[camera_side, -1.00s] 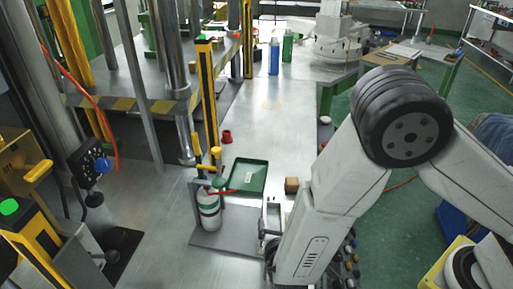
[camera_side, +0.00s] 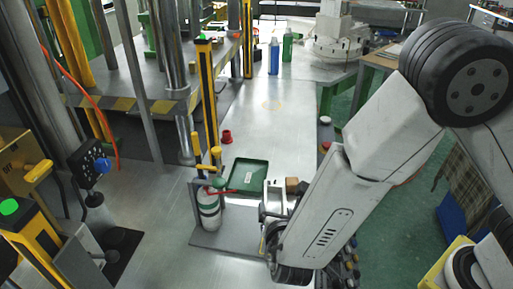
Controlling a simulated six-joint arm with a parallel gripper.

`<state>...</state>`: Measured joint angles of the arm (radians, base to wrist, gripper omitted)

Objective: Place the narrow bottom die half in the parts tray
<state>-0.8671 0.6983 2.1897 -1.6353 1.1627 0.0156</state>
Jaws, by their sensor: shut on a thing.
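The green parts tray (camera_side: 236,180) lies on the metal table near the middle of the picture, with a small pale label inside it. My gripper (camera_side: 275,198) is just right of the tray's near right corner, partly hidden by my own arm. It is shut on a small silvery piece, the narrow bottom die half (camera_side: 278,186), whose outline is hard to tell from the jaws. The piece overlaps the tray's right edge in the picture. Its height above the table cannot be told.
A small brown block (camera_side: 292,184) is close right of my gripper. A white and green cylinder (camera_side: 208,209) with a red lever stands left of it. Blue and green bottles (camera_side: 274,58) stand farther back.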

